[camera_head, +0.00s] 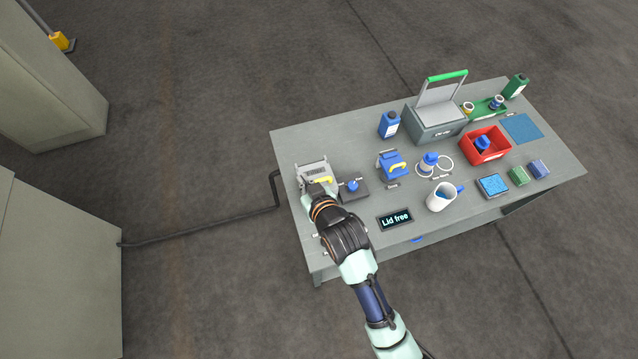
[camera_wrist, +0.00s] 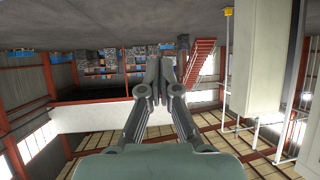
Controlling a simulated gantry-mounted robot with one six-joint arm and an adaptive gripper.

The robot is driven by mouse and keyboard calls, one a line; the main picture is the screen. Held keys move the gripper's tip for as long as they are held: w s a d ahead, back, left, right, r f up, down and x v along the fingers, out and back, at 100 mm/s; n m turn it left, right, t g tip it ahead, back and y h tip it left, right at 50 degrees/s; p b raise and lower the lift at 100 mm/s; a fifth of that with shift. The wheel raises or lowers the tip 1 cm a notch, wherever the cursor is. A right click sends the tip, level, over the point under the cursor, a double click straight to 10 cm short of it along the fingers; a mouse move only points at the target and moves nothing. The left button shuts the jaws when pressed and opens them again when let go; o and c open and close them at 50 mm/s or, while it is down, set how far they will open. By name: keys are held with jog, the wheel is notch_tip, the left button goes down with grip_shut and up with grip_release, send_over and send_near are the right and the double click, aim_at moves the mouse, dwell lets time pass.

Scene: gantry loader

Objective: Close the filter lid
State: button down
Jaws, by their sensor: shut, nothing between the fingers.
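A grey filter unit (camera_head: 311,171) with a yellow handle (camera_head: 322,181) sits at the left end of the bench. I take it to be the one with the filter lid; its lid angle is hard to tell at this size. My arm reaches to its front edge, and the arm's end hides its lower part. My gripper (camera_wrist: 165,72) is shut and empty in the wrist view, with its fingers together and no lid in sight there. I cannot tell whether the gripper touches the unit. A small display (camera_head: 395,219) reads "Lid free".
Right of the unit stand a blue knob on a dark block (camera_head: 354,188), a blue-and-yellow device (camera_head: 391,167) and a white jug (camera_head: 440,199). A grey box (camera_head: 426,128) with a raised green-handled lid and a red bin (camera_head: 474,155) stand farther right.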

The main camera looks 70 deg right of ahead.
jog(key=s+d+f+m+g+h+b, duration=0.1)
jog(key=s+d+f+m, duration=0.1)
jog(key=s+d+f, duration=0.4)
jog(key=x, duration=0.3)
jog(key=b+x, duration=0.1)
jog(key=x, duration=0.2)
jog(key=a+x, duration=0.1)
jog(key=x, duration=0.2)
jog(key=shift+w+f+b, duration=0.35)
jog(key=shift+w+f, duration=0.1)
notch_tip(320, 180, down, 3)
jog(key=shift+a+f, duration=0.1)
jog(key=shift+f, duration=0.45)
jog(key=shift+s, duration=0.1)
jog(key=shift+f+b, duration=0.15)
jog(key=shift+b, duration=0.15)
